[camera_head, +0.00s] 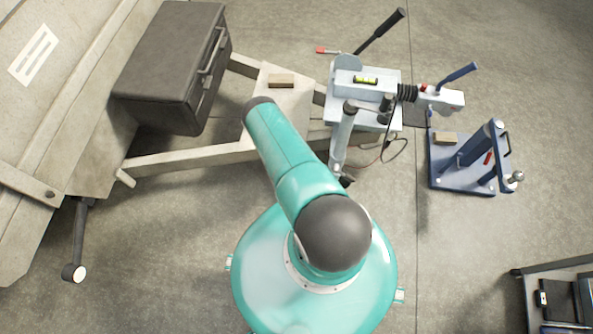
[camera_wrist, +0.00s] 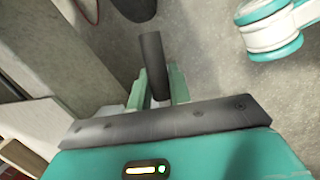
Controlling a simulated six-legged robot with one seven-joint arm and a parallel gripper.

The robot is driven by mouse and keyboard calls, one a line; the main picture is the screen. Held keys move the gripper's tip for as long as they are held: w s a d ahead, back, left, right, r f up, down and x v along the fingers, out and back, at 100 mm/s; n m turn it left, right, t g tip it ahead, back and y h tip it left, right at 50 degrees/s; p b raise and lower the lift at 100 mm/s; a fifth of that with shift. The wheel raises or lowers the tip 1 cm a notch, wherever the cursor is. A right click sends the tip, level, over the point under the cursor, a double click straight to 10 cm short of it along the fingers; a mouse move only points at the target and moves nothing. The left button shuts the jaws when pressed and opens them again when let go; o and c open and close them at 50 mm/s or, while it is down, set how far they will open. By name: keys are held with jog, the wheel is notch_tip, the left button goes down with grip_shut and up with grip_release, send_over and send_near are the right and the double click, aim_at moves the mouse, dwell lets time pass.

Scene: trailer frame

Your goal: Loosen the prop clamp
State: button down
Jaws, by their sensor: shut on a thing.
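My gripper (camera_wrist: 157,82) shows in the wrist view with its two teal fingers shut on a dark grey round bar (camera_wrist: 152,52). The bar sticks out past the fingertips and looks like a clamp handle, but what it joins is hidden. In the head view my teal arm reaches up and left over the pale trailer frame (camera_head: 200,158), and my gripper is hidden beneath it. A grey prop tube (camera_head: 342,140) stands just right of the arm, beside the coupling. Its clamp cannot be made out clearly.
The coupling body (camera_head: 345,83) carries a spirit level and a raised black lever (camera_head: 380,31). A blue stand (camera_head: 462,181) is at the right. A dark box (camera_head: 170,65) sits on the frame at the left. A cable loops below the coupling. Open concrete floor lies at lower left.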

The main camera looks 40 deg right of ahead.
jog(key=shift+s+r+g+h, duration=0.1)
jog(key=shift+r+g+h, duration=0.5)
jog(key=shift+g, duration=0.1)
jog(key=c, duration=1.3)
grip_release()
jog(key=v, duration=1.3)
jog(key=shift+r, duration=0.35)
